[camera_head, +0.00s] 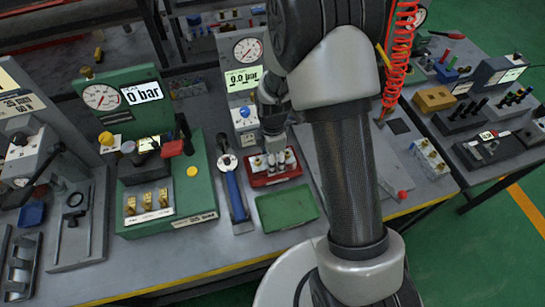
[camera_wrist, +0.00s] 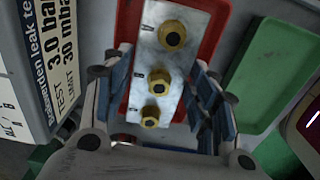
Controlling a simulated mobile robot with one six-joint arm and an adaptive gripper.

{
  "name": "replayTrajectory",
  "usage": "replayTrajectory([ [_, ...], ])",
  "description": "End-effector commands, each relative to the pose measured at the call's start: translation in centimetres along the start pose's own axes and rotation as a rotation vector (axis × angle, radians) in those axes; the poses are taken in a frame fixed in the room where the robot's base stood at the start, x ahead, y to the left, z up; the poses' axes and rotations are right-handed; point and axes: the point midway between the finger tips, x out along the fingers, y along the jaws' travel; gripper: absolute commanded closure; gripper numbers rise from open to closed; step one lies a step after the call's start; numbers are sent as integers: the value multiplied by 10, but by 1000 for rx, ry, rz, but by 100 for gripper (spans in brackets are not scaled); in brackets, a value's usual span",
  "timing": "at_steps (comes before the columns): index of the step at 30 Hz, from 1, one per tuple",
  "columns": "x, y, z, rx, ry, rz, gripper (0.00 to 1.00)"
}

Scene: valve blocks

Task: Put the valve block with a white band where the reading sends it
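A silvery valve block (camera_wrist: 160,55) with three brass caps lies over a red tray in the wrist view. In the head view this block (camera_head: 273,163) stands in the red tray (camera_head: 285,178). I cannot make out a white band on it. My gripper (camera_wrist: 162,85) has its blue-padded fingers on either side of the block, with narrow gaps showing. In the head view my gripper (camera_head: 273,130) is just above the block, pointing down. The display (camera_head: 243,78) behind it reads 0.0 bar, under a round dial (camera_head: 248,50).
An empty green tray (camera_head: 287,208) lies in front of the red tray. A green test station (camera_head: 165,225) at left holds brass fittings and a 0 bar display (camera_head: 142,93). A blue-handled tool (camera_head: 236,195) stands between. A placard (camera_wrist: 55,70) flanks my gripper.

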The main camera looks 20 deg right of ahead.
Motion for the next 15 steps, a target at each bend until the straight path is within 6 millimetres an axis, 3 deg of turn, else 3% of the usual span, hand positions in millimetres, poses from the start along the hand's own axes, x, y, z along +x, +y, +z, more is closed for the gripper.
replayTrajectory([
  [4, 0, 0, 0, 0, 0, 0, 34],
  [15, -4, 0, 0, 0, 0, 0, 34],
])
